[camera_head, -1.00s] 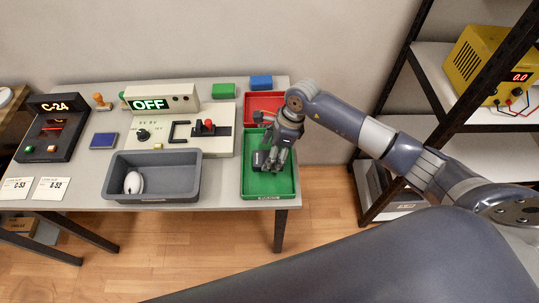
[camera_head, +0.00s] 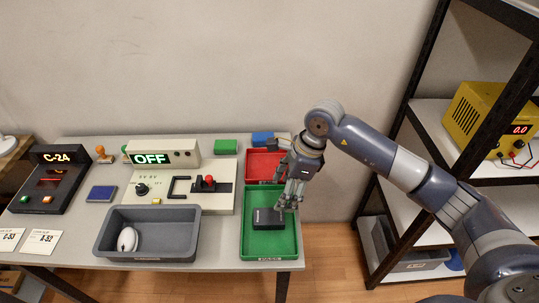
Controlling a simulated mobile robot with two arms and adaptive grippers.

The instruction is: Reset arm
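My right gripper (camera_head: 291,194) is above the right part of the green tray (camera_head: 270,247), with its fingers pointing down. A dark box-like object (camera_head: 268,218) lies in the green tray, just left of and below the fingertips. The gripper appears apart from it. The fingers seem spread with nothing between them. My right arm reaches in from the right side of the picture. My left gripper is not in view.
A red tray (camera_head: 262,166) lies behind the green one. A grey bin (camera_head: 170,252) holds a white mouse (camera_head: 127,239). A panel reading OFF (camera_head: 151,159) stands behind it. A black shelf with a yellow power supply (camera_head: 490,120) stands at right, near my arm.

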